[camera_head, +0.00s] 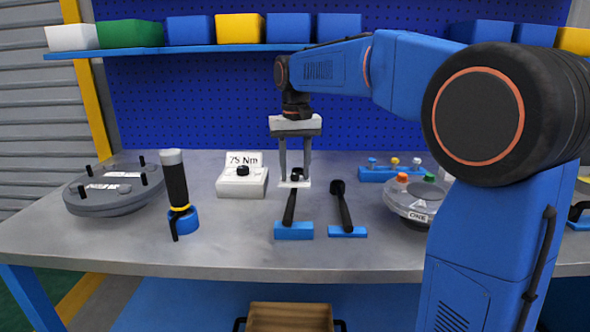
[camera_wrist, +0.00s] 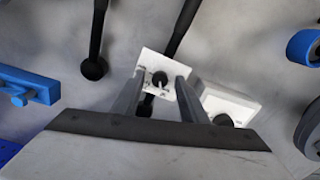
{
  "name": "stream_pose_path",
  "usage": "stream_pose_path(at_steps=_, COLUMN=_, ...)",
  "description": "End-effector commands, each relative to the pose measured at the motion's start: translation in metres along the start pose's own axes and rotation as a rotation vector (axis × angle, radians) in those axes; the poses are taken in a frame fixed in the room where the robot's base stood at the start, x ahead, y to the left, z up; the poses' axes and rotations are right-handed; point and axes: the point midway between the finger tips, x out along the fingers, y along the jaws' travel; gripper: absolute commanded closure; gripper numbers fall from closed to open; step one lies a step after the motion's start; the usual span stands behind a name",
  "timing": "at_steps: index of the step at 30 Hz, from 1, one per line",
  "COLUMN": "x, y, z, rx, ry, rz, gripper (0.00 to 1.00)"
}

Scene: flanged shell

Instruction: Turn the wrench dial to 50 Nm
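My gripper (camera_head: 295,179) points straight down, its two fingers apart with a gap between them. A small white dial plate with a black knob (camera_head: 297,174) lies at the far end of the left wrench (camera_head: 290,208). In the wrist view the knob (camera_wrist: 160,79) sits between the fingertips, on the white plate (camera_wrist: 151,63); the fingers appear apart from it. The wrench's dark handle (camera_wrist: 182,28) runs away from the plate. I cannot read the plate's marks. A white box (camera_head: 228,188) with a black knob carries a sign (camera_head: 243,159) reading "75 Nm".
A second wrench (camera_head: 342,204) in a blue holder lies just right. A black-and-blue upright tool (camera_head: 177,185) and a grey flanged shell (camera_head: 113,199) stand left. A round unit marked "ONE" (camera_head: 412,208) stands right. A blue rack (camera_head: 380,174) is behind. The front bench edge is clear.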

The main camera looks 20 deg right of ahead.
Motion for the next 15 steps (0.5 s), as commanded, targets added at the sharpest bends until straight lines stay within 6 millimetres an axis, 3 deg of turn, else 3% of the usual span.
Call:
stream_pose_path(at_steps=9, x=-0.002, y=0.0, z=0.0, rx=0.0, ry=0.0, rz=0.0, gripper=0.62)
stream_pose_path(at_steps=15, x=-0.024, y=0.0, z=-0.001, rx=0.0, ry=0.001, rz=0.0, gripper=0.62)
